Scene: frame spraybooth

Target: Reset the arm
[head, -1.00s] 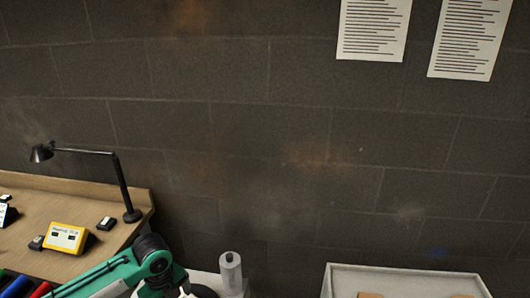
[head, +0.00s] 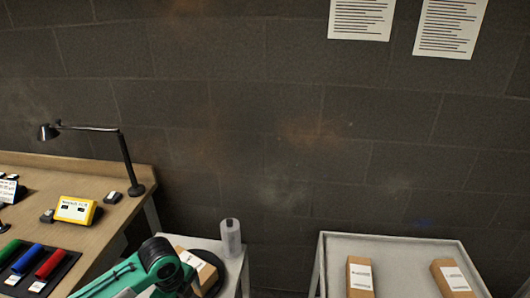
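A green and black arm link of mine shows at the bottom of the head view, left of the middle, between the wooden bench (head: 120,222) and a small white table (head: 238,262). It partly covers a cardboard box (head: 207,272) with a white label on that table. Neither of my grippers is in the frame, so their state is hidden.
A grey-white tray table (head: 390,246) at right holds two labelled boxes (head: 360,278) (head: 450,278). The bench carries a black lamp (head: 127,165), a yellow device (head: 76,210) and coloured rolls (head: 38,258) on a dark tray.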

